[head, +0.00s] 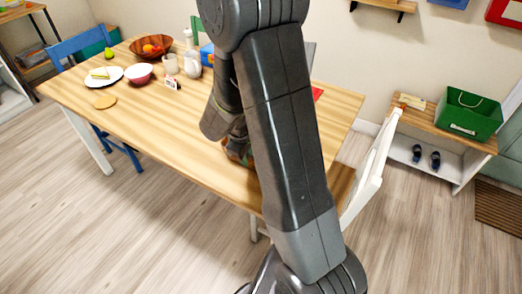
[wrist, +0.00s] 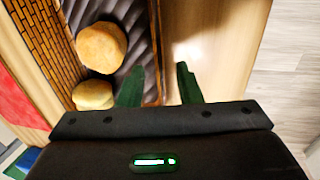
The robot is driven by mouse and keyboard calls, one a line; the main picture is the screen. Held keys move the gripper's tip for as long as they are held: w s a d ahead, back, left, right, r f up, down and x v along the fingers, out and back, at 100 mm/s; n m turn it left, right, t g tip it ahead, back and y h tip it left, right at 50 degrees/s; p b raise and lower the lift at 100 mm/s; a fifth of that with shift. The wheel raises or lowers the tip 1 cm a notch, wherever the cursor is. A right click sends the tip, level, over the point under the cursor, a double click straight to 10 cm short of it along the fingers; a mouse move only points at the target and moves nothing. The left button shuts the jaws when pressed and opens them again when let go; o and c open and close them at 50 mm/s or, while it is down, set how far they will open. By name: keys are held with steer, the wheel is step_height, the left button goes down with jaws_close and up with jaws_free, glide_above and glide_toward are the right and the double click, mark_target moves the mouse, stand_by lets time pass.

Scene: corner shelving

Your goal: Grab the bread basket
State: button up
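The bread basket (wrist: 42,38) fills the left and middle of the wrist view, with a brick-patterned woven wall and a dark lining. Two round bread rolls (wrist: 101,47) lie in it. My gripper (wrist: 159,84) is open, with its two dark green fingers apart. The left finger is over the inside of the basket and the right finger is outside, with the basket's near right wall between them. I cannot tell whether the fingers touch it. In the head view my arm hides most of the basket and the gripper.
A low bench with a green crate (head: 468,114) stands at the right.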

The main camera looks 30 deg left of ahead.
mark_target(249, 161)
steer(key=shift+w+d+f, duration=0.1)
steer(key=shift+w+f, duration=0.05)
steer(key=shift+f, duration=0.75)
steer(key=shift+w+d+f, duration=0.1)
steer(key=shift+f, duration=0.8)
jaws_close()
steer(key=shift+a, duration=0.1)
steer(key=shift+r, duration=0.15)
